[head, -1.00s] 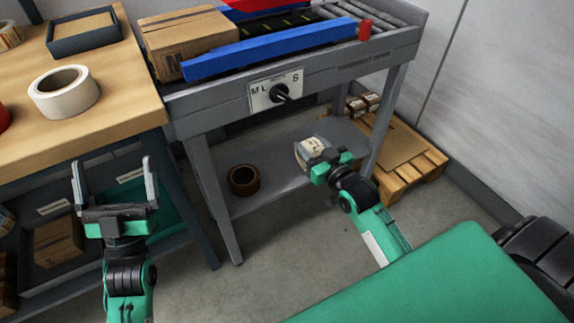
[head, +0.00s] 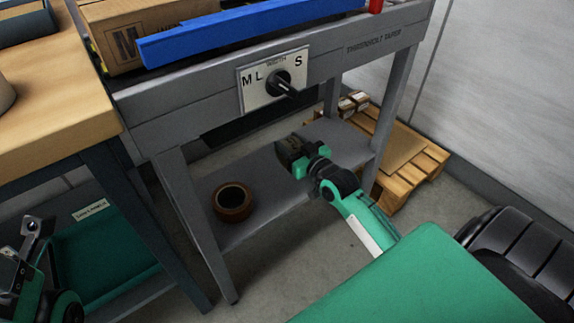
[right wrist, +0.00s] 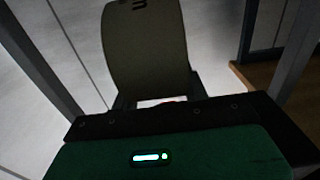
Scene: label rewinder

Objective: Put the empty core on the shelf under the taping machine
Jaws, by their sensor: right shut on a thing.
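The core is a short, curved, greyish-brown piece with a dark printed mark in the right wrist view (right wrist: 148,60). It shows dark and shaded in the head view (head: 288,150). My right gripper (head: 299,160) is shut on it, between the frame legs and over the shelf (head: 268,180) under the taping machine (head: 345,62). I cannot tell whether the core touches the shelf. My left gripper (head: 32,238) is partly in view at the lower left, beside the workbench; its jaws are not clear.
A brown tape roll (head: 233,201) lies on the shelf to the left of my right gripper. A knob plate marked M L S (head: 272,79) is on the machine's front. A wooden pallet (head: 412,165) stands behind right. A wooden-topped bench (head: 60,125) is at left.

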